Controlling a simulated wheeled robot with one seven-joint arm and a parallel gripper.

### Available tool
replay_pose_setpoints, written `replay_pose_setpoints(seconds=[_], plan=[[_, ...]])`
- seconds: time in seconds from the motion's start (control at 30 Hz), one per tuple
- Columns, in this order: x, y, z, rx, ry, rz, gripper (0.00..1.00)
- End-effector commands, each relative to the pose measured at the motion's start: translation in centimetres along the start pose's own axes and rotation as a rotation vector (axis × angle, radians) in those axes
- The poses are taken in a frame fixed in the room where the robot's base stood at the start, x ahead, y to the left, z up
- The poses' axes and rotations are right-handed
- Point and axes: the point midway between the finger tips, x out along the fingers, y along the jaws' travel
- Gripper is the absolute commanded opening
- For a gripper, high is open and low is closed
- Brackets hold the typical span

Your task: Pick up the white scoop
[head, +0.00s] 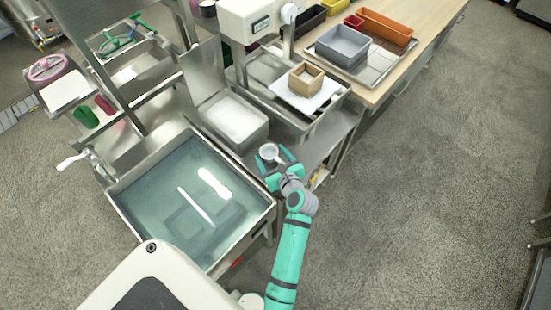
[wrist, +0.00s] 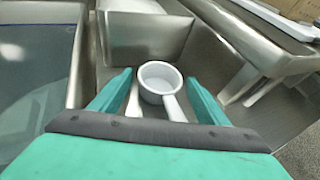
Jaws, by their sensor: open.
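The white scoop (head: 268,152) is a small round cup with a handle. In the wrist view the scoop (wrist: 160,80) lies between the two open fingers, its handle pointing toward the palm and slightly right. My gripper (head: 278,160) is open around the scoop in the head view. In the wrist view my gripper (wrist: 160,92) shows a gap between each finger and the cup. A second white, narrow piece (wrist: 133,100) shows just left of the cup, near the left finger; I cannot tell what it is.
A steel sink with water (head: 190,200) lies left of my gripper. A steel bin with white contents (head: 235,118) stands just behind. A scale tray with a wooden box (head: 306,78) is at the back right.

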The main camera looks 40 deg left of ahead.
Motion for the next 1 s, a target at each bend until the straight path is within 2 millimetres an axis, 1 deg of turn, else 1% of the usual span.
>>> replay_pose_setpoints(seconds=[0.03,0.13,0.37,0.47,0.5,0.57,0.87,1.0], plan=[[0.6,0.0,0.0,0.0,0.0,0.001,0.69],[1.1,0.1,0.0,0.0,0.001,0.002,0.69],[1.2,0.1,0.0,0.0,0.001,0.001,0.69],[1.2,0.1,0.0,0.0,0.001,0.001,0.47],[1.2,0.1,0.0,0.0,0.001,0.001,0.38],[1.2,0.1,0.0,0.0,0.001,0.001,0.25],[1.2,0.0,0.2,0.0,0.0,0.001,0.25],[0.7,-0.1,1.5,-0.002,-0.002,-0.001,0.25]])
